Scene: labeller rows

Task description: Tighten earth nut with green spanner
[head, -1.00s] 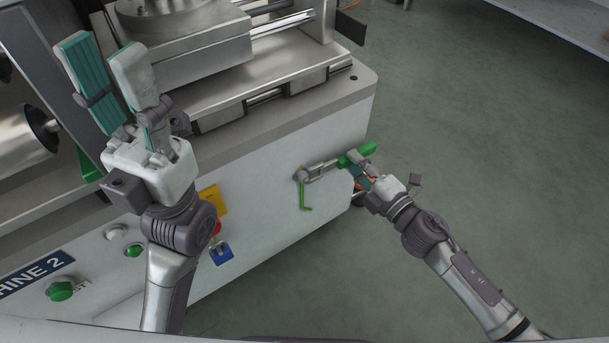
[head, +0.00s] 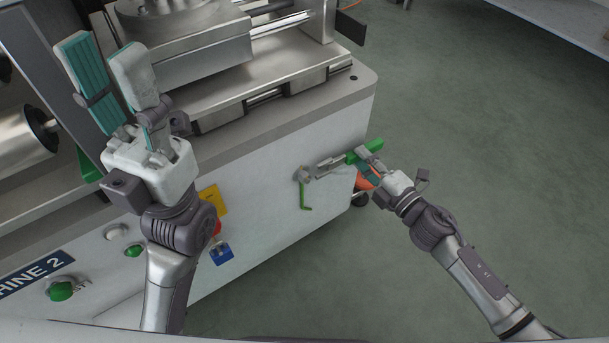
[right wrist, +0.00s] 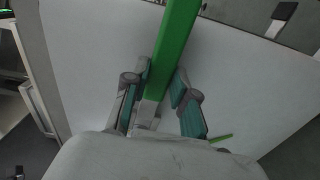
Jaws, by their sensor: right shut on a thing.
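The green spanner has a green handle (head: 366,151) and a grey metal head (head: 327,166), and it lies roughly level in front of the machine's side panel. My right gripper (head: 371,164) is shut on the spanner. In the right wrist view the green handle (right wrist: 176,40) runs between the teal-padded fingers of that gripper (right wrist: 161,84). The earth nut (head: 302,174) is a small grey fitting on the panel, with a green earth wire (head: 304,196) hanging below it. The spanner head appears just right of the nut, apparently apart from it. My left gripper (head: 104,62) is open and empty over the machine.
The white machine (head: 270,170) fills the left and centre, with metal slides on top. Green buttons (head: 61,291), a yellow plate (head: 214,201) and a blue padlock-like tag (head: 221,254) are on its front. Open floor lies right.

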